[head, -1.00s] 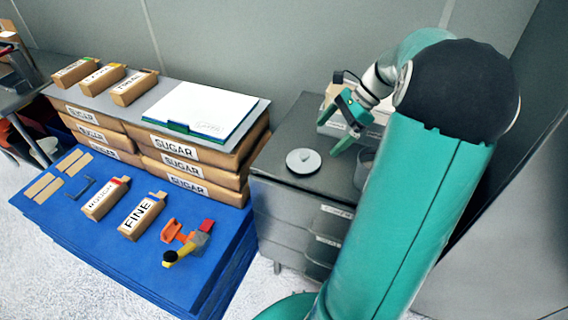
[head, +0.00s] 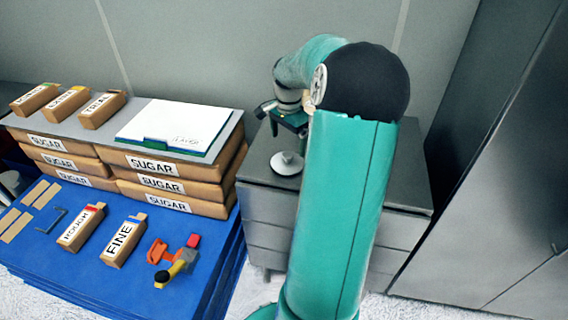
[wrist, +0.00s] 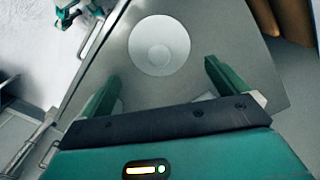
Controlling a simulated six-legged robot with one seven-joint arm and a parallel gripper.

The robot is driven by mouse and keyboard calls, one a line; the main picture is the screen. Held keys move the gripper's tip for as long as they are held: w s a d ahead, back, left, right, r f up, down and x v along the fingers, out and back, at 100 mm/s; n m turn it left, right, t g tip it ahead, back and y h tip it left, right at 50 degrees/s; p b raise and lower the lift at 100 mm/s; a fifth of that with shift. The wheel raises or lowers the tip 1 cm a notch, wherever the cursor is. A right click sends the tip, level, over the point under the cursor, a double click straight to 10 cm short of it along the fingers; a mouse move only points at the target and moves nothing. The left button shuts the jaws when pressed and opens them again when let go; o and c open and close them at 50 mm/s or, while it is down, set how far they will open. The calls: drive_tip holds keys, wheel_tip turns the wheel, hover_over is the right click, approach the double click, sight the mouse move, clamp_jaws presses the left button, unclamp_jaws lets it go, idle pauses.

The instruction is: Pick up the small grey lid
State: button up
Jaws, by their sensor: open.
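The small grey lid (head: 287,163) is a round disc with a raised knob. It lies on the grey cabinet top (head: 262,150), left of my arm in the head view. In the wrist view the lid (wrist: 160,46) lies flat beyond my fingertips, roughly centred between them. My gripper (wrist: 162,80) is open and empty, with its two green fingers apart. In the head view my gripper (head: 294,122) is near the lid, and my arm hides part of it. The height of the fingers above the cabinet top is hard to tell.
Left of the cabinet are stacked sugar boxes (head: 165,184) bearing a white board (head: 175,128). In front, a blue platform (head: 130,280) holds boxes marked ROUGH (head: 80,228) and FINE (head: 123,240) and an orange-yellow tool (head: 172,258). A tall grey cabinet (head: 500,180) stands right.

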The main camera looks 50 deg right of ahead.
sight(288, 154)
wheel_tip(288, 154, down, 2)
drive_tip(key=shift+d+f, duration=0.15)
drive_tip(key=shift+f, duration=2.7)
drive_tip(key=c, duration=0.6)
drive_tip(key=shift+r, duration=0.1)
